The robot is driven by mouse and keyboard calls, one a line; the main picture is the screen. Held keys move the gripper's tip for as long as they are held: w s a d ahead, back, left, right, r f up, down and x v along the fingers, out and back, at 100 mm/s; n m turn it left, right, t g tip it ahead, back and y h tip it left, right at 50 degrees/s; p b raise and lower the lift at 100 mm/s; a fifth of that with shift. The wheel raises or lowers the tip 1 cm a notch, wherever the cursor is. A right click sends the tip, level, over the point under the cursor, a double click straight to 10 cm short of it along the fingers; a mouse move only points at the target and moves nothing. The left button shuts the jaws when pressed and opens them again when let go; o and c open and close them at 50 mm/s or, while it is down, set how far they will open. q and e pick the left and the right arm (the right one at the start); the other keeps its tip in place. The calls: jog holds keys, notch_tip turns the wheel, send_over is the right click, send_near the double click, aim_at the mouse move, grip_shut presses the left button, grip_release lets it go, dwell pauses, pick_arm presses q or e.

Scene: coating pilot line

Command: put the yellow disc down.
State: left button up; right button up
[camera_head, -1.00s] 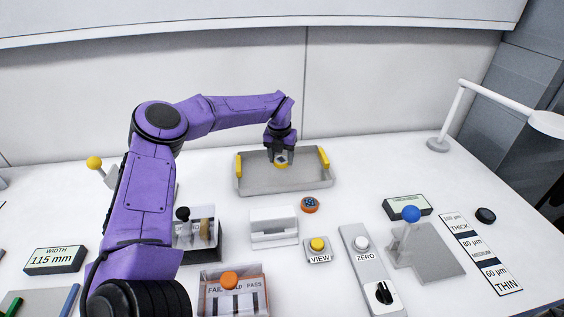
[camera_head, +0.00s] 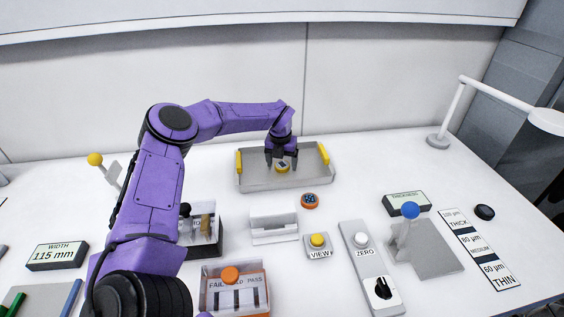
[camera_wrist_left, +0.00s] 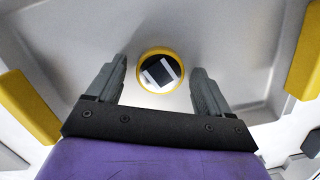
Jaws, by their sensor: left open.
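The yellow disc (camera_head: 282,167) lies in the grey tray with yellow handles (camera_head: 310,179) at the back of the table. In the left wrist view the yellow disc (camera_wrist_left: 160,70) shows a yellow rim and a dark and white pattern on top. My left gripper (camera_head: 282,164) is over the tray, with its fingers apart on either side of the disc. In the wrist view the open left gripper (camera_wrist_left: 160,82) has a clear gap between each finger and the disc. My right gripper is not in view.
An orange disc (camera_head: 310,201) lies in front of the tray. A white holder (camera_head: 274,226), a yellow VIEW button (camera_head: 318,240), a ZERO panel (camera_head: 362,262) and a blue-knobbed lever (camera_head: 410,210) stand nearer. Free table lies right of the tray.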

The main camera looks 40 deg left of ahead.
aim_at(282, 164)
pick_arm(q)
jog(key=shift+r, duration=0.35)
notch_tip(282, 164, up, 12)
jog(key=s+b, duration=0.1)
jog(key=shift+s+d+f+b, duration=0.25)
jog(key=shift+s+d+b, duration=0.05)
jog(key=shift+d+b, duration=0.15)
jog(key=f, duration=0.3)
jog(key=w+f+p, duration=0.1)
jog(key=f, duration=0.3)
jog(key=a+f+p, duration=0.1)
jog(key=f, duration=0.3)
jog(key=shift+w+f, duration=0.15)
jog(key=shift+w, duration=0.05)
jog(key=shift+w+f+p, duration=0.1)
jog(key=shift+w+p, duration=0.05)
jog(key=shift+p, duration=0.2)
notch_tip(282, 164, up, 2)
jog(key=shift+r+b, duration=0.1)
jog(key=shift+b, duration=0.55)
jog(key=shift+s+d+r, duration=0.15)
jog(key=shift+s+r, duration=0.1)
jog(key=shift+r, duration=0.25)
